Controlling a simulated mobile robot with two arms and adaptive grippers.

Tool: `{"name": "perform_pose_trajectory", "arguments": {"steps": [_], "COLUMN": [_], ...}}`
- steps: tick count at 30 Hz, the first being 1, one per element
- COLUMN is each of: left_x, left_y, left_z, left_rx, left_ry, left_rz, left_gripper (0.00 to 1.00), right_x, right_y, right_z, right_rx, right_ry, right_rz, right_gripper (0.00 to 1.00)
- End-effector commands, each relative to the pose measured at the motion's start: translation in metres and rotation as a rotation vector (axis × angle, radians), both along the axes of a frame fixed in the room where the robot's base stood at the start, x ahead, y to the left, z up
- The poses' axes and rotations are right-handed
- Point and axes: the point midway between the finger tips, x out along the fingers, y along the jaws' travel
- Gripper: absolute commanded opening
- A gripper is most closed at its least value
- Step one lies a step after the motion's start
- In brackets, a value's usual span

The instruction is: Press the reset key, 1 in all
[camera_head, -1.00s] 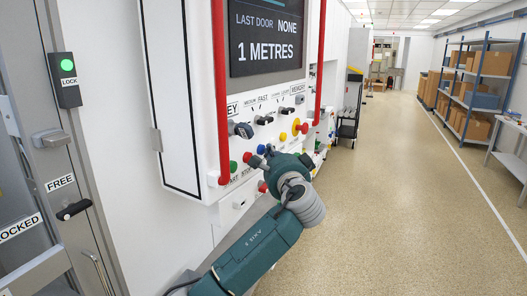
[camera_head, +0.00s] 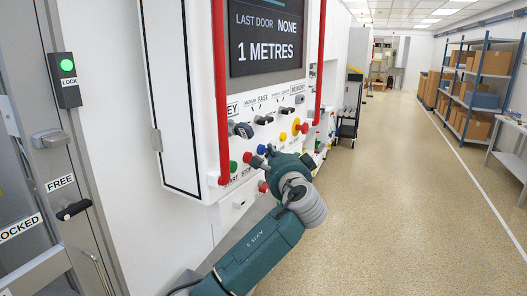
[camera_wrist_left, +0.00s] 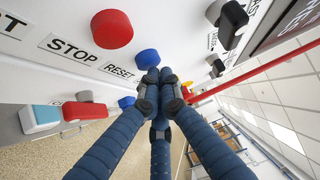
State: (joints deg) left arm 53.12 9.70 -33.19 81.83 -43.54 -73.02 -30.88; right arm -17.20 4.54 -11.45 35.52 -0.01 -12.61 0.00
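The reset key is a round blue button on the white panel (camera_head: 207,150), beside the RESET label in the left wrist view (camera_wrist_left: 148,58). In the head view its blue edge (camera_head: 261,149) shows just left of my gripper. The red STOP button (camera_wrist_left: 112,29) sits beside it. My left gripper (camera_wrist_left: 160,76) has its dark fingers drawn together, empty, with the tips right by the blue key. I cannot tell whether they touch it. In the head view the left gripper (camera_head: 269,152) points at the button row. My right gripper is not in view.
A green button (camera_head: 233,166) and a red one sit left of the key. A red vertical rail (camera_head: 220,90) stands out from the panel. The aisle floor (camera_head: 400,200) at right is clear.

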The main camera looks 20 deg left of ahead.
Motion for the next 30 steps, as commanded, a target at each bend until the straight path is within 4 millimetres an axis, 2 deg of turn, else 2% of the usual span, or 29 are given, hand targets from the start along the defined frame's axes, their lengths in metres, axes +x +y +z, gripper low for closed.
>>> {"name": "perform_pose_trajectory", "arguments": {"steps": [4, 14, 30], "left_x": [-0.001, -0.002, -0.010], "left_y": [-0.007, -0.009, -0.056], "left_z": [-0.001, -0.001, -0.001], "left_rx": [0.000, 0.000, 0.000], "left_ry": [0.001, 0.001, 0.001], "left_rz": [-0.001, -0.001, -0.002], "left_gripper": [0.00, 0.00, 0.00], "right_x": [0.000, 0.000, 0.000], "right_y": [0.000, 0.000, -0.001], "right_z": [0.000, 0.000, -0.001], "right_rx": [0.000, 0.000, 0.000], "right_ry": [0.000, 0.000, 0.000], "right_rz": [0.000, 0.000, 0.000], "right_gripper": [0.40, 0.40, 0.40]}}
